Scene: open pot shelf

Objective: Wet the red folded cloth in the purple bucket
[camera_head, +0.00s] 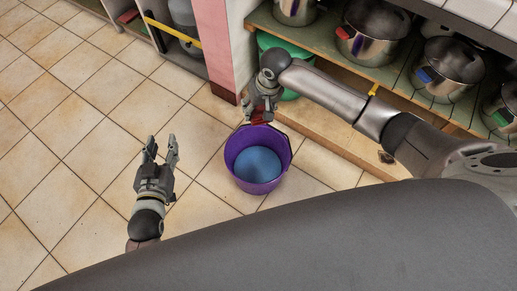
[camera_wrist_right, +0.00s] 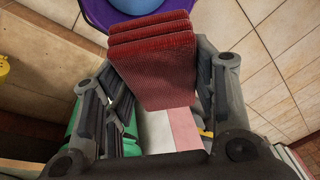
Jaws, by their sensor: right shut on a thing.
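The purple bucket (camera_head: 258,182) stands on the tiled floor with blue water (camera_head: 257,164) inside. Its rim also shows at the top of the right wrist view (camera_wrist_right: 95,14). The red folded cloth (camera_wrist_right: 155,60) is held between the fingers of my right gripper (camera_wrist_right: 160,95), which is shut on it. In the head view my right gripper (camera_head: 262,108) is at the bucket's far rim, and only a bit of red cloth (camera_head: 259,123) shows below it. My left gripper (camera_head: 162,145) is open and empty, left of the bucket above the floor.
A shelf (camera_head: 330,60) with several steel pots (camera_head: 372,35) stands at the right and back. A green tub (camera_head: 288,50) is on it beside a pink and white pillar (camera_head: 215,45). A cabinet with a yellow bar (camera_head: 172,32) is at the upper left. The floor at left is clear.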

